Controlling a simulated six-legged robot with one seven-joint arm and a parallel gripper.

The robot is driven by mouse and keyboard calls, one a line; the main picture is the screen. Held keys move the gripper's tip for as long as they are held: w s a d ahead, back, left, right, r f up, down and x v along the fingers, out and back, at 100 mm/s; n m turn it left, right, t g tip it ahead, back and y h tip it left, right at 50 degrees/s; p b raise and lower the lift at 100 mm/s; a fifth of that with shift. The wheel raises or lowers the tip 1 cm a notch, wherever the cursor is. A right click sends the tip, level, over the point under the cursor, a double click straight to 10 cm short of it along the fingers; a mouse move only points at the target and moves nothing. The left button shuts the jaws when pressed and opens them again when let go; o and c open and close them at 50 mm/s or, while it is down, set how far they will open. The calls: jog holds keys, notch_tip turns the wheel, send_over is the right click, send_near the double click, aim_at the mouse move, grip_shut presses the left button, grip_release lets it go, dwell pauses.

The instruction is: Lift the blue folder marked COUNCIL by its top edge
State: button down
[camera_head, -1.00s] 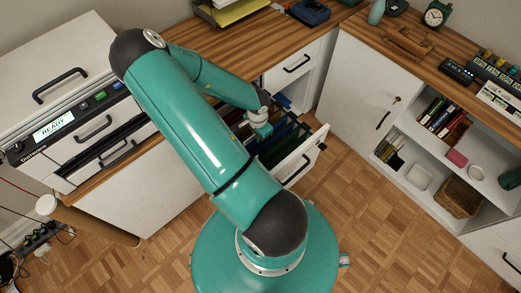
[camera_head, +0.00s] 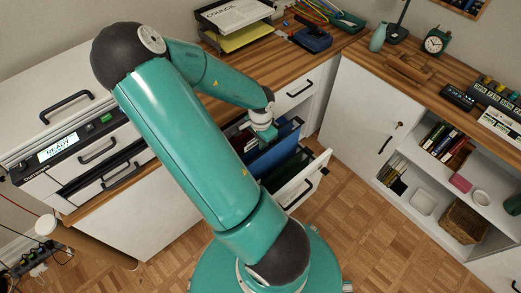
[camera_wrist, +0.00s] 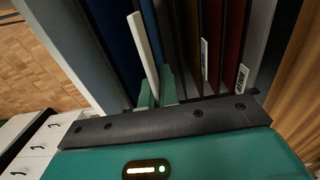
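A blue folder (camera_head: 272,156) stands raised above the other files in the open drawer (camera_head: 306,179). My gripper (camera_head: 268,133) is at its top edge, closed on it. In the wrist view, my gripper's two green fingers (camera_wrist: 157,92) are on either side of a white strip (camera_wrist: 146,50), with blue folder faces (camera_wrist: 112,35) beside it. No COUNCIL marking can be read on the folder, and my arm hides part of it.
Other files, including a red one (camera_wrist: 232,40), stand close beside the fingers. The drawer front and cabinet sides flank the folder. A paper tray (camera_head: 235,25) with a sheet reading COUNCIL and a blue device (camera_head: 312,39) stand on the desk above.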

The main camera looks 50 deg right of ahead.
notch_tip(320, 180, up, 16)
jog(key=shift+r, duration=0.15)
dwell(0.3)
jog(key=shift+r, duration=0.1)
jog(key=shift+r, duration=2.4)
